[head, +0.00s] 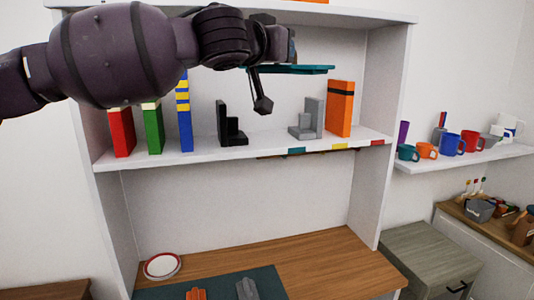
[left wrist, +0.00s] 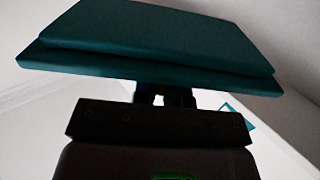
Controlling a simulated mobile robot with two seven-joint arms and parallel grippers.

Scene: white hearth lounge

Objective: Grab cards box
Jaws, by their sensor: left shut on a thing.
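My left gripper (head: 291,52) is above the upper shelf, its arm crossing from the left. It is shut on a flat teal box-like thing (head: 300,69), which is held roughly level, clear of the shelf. In the left wrist view the teal thing (left wrist: 150,45) fills the top, wide and flat with a second layer or lip. The gripper (left wrist: 165,97) meets its near edge; the fingertips are mostly hidden. No marking shows that tells whether this is the cards box. My right gripper is not in view.
The upper shelf (head: 270,150) holds red (head: 121,133), green (head: 153,130) and blue (head: 185,125) books, a black bookend (head: 230,130), a grey bookend (head: 308,122) and an orange book (head: 340,108). Mugs (head: 450,143) stand on the right shelf. A plate (head: 161,266) is on the desk below.

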